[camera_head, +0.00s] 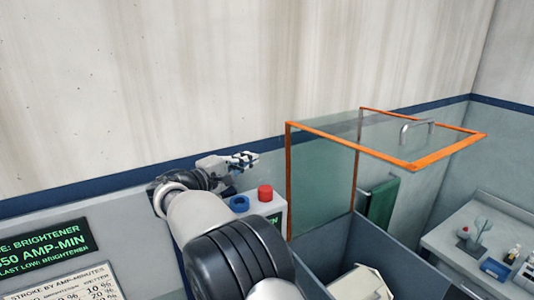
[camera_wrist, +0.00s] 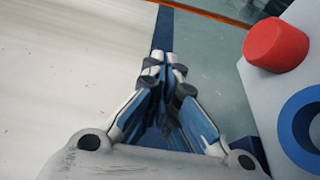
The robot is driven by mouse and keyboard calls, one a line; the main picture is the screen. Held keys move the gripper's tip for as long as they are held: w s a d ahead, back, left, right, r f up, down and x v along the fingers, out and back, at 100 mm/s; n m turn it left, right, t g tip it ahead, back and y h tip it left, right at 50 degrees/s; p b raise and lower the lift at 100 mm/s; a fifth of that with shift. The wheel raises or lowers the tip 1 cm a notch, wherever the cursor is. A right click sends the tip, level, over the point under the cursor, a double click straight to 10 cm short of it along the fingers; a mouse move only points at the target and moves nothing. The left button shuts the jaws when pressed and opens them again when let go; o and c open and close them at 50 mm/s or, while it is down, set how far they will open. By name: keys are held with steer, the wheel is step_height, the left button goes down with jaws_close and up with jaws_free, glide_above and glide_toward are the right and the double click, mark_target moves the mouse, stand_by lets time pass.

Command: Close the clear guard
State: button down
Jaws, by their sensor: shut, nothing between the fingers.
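The clear guard (camera_head: 322,184) has orange edging and stands over the grey tank right of centre in the head view. A strip of orange edging (camera_wrist: 212,14) shows at the top of the wrist view.
A button box has a red button (camera_head: 265,193) and a blue ring (camera_head: 239,204) close below my gripper. The tank (camera_head: 372,244) holds a pale object (camera_head: 360,284). A bench (camera_head: 460,252) with small items stands at right. The wall (camera_head: 200,70) is behind.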

steer(key=w+d+p, duration=0.3)
steer(key=w+d, duration=0.1)
steer(key=d, duration=0.4)
steer(key=shift+w+d+p, duration=0.2)
steer(key=shift+w+p, duration=0.1)
steer(key=shift+p, duration=0.05)
steer(key=shift+s+b, duration=0.1)
steer(key=shift+b, duration=0.3)
